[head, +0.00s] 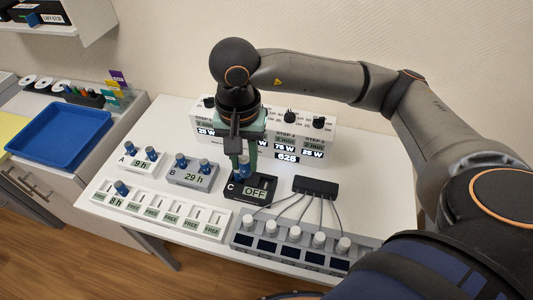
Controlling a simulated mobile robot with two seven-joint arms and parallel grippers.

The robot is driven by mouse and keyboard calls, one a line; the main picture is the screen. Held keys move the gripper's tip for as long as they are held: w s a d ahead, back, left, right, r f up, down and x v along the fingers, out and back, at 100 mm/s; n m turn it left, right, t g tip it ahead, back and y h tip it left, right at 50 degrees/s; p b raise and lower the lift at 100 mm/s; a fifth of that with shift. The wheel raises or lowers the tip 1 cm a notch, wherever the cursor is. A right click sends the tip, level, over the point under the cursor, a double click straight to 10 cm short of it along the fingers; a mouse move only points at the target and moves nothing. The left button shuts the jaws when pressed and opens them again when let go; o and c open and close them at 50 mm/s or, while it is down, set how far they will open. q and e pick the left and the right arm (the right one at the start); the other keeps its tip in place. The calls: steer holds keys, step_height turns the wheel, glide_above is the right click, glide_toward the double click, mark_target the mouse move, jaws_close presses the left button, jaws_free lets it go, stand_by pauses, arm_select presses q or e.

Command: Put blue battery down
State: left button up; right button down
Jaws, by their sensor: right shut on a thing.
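My right gripper (242,158) points down over the black device C (263,196), whose display reads OFF. It is shut on a blue battery (244,170), which stands about upright at the back of device C. The fingers partly cover the battery, and I cannot tell whether its lower end is seated in the device. Other blue batteries stand in the white device A (136,168), reading 9 h, and the grey device B (192,181), reading 29 h. My left gripper is not in view.
A white slot rack (160,214) in front holds one blue battery (121,188) by the 8 h display; several slots read FREE. A row of capped units (290,252) is cabled to a black box (315,186). A white panel with knobs (299,140) stands behind. A blue tray (62,139) is left.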

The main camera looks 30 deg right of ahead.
steer(key=m, duration=0.3)
steer(key=a+m+b, duration=0.1)
steer(key=shift+w+f, duration=0.1)
steer(key=shift+f, duration=0.3)
steer(key=a+f+m+b, duration=0.1)
steer(key=a+m+b, duration=0.15)
steer(key=m, duration=1.05)
steer(key=a+f+m+b, duration=0.2)
steer(key=m+b, duration=0.2)
steer(key=m, duration=1)
steer(key=w+d+f, duration=0.1)
steer(key=d+f, duration=0.1)
steer(key=d, duration=0.2)
steer(key=w+d+f+b, duration=0.1)
steer(key=d+f, duration=0.2)
steer(key=d, duration=0.1)
steer(key=w+d+f, duration=0.1)
steer(key=d+f, duration=0.2)
steer(key=d, duration=0.1)
steer(key=shift+w+f, duration=0.15)
steer(key=shift+w, duration=0.05)
steer(key=shift+d+f+b, duration=0.3)
steer(key=shift+f, duration=0.05)
steer(key=f, duration=0.3)
steer(key=shift+w+d+f, duration=0.1)
steer(key=shift+d+f, duration=0.05)
steer(key=shift+d, duration=0.1)
steer(key=shift+f, duration=0.2)
